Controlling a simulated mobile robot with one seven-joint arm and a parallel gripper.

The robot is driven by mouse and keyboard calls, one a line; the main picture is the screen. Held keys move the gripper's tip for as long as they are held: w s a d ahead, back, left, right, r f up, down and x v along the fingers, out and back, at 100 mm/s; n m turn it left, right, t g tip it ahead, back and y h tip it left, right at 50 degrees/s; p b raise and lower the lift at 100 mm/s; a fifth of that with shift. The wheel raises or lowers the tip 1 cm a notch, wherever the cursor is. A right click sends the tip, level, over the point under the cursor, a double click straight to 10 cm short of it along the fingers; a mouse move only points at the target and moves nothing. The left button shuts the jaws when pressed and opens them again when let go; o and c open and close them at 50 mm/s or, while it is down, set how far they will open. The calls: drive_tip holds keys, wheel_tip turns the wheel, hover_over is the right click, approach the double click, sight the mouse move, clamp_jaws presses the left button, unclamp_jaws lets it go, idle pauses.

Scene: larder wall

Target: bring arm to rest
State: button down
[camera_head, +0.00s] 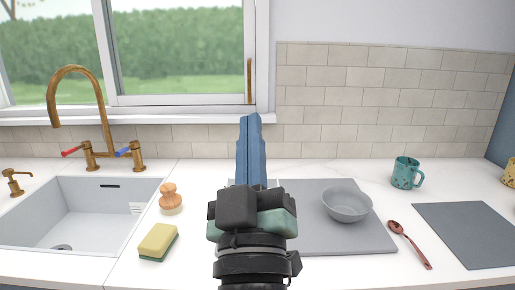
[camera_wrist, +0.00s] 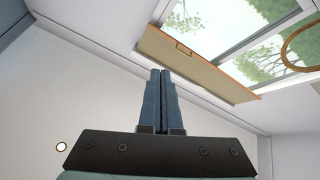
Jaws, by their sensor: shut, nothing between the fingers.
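My gripper (camera_head: 250,122) stands in the middle of the head view, its blue fingers together and pointing up and away toward the window wall. Its wrist hides part of the counter and the left part of a grey mat. In the wrist view, the blue fingers (camera_wrist: 161,74) lie side by side with nothing held between them. Beyond them the wrist view shows the window, the wall and pale surfaces, seen tilted.
A sink (camera_head: 75,212) with a brass tap (camera_head: 103,120) is at left. A sponge (camera_head: 158,241) and brush (camera_head: 170,198) lie beside it. A bowl (camera_head: 346,205) sits on the grey mat (camera_head: 310,238). A teal mug (camera_head: 404,173), spoon (camera_head: 411,245) and dark mat (camera_head: 470,235) are right.

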drive_tip(key=s+r+m+t, duration=0.3)
drive_tip(key=s+r+m, duration=0.2)
drive_tip(key=s+r, duration=0.7)
wheel_tip(320, 180, up, 15)
drive_tip(key=w+p, duration=0.1)
drive_tip(key=p, duration=1.2)
drive_tip(key=shift+w+d+m+h, duration=0.3)
drive_tip(key=shift+d+h, duration=0.05)
drive_tip(key=shift+h, duration=0.05)
drive_tip(key=shift+r, duration=0.1)
